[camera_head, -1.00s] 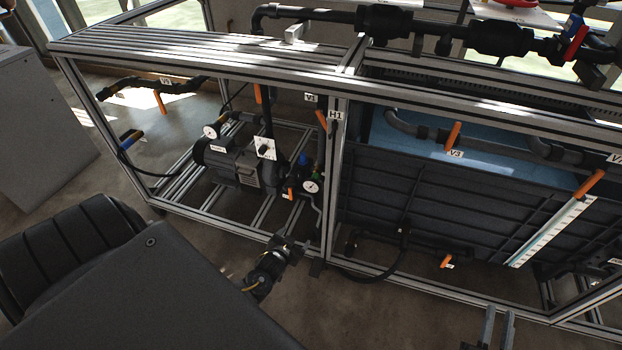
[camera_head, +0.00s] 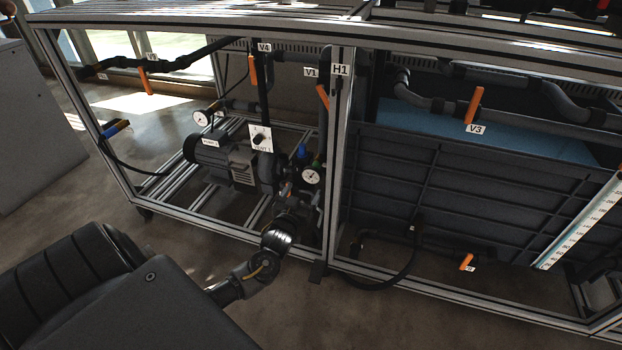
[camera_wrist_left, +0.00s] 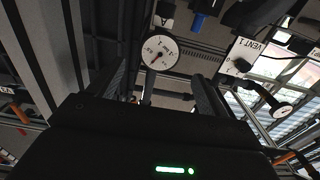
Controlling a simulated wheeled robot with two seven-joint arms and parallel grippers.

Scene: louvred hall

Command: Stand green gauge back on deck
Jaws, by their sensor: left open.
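A round gauge (camera_head: 312,177) with a white dial and dark rim is on the pipework inside the frame, beside the pump. A small green part shows just above it, but no gauge looks plainly green. My left gripper (camera_head: 288,190) is in the frame's front opening, just left of that gauge. In the left wrist view its fingers (camera_wrist_left: 165,88) are open, and the gauge dial (camera_wrist_left: 160,52) shows between and beyond them. I cannot tell whether they touch it. A second white gauge (camera_head: 200,118) is on the pipe behind the pump. My right gripper is out of view.
An aluminium upright (camera_head: 336,160) labelled H1 stands close right of my left gripper. The pump (camera_head: 228,160) and a white knob plate (camera_head: 260,138) are close left. A dark tank (camera_head: 480,200) fills the right bay. Bare floor (camera_head: 330,325) lies in front.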

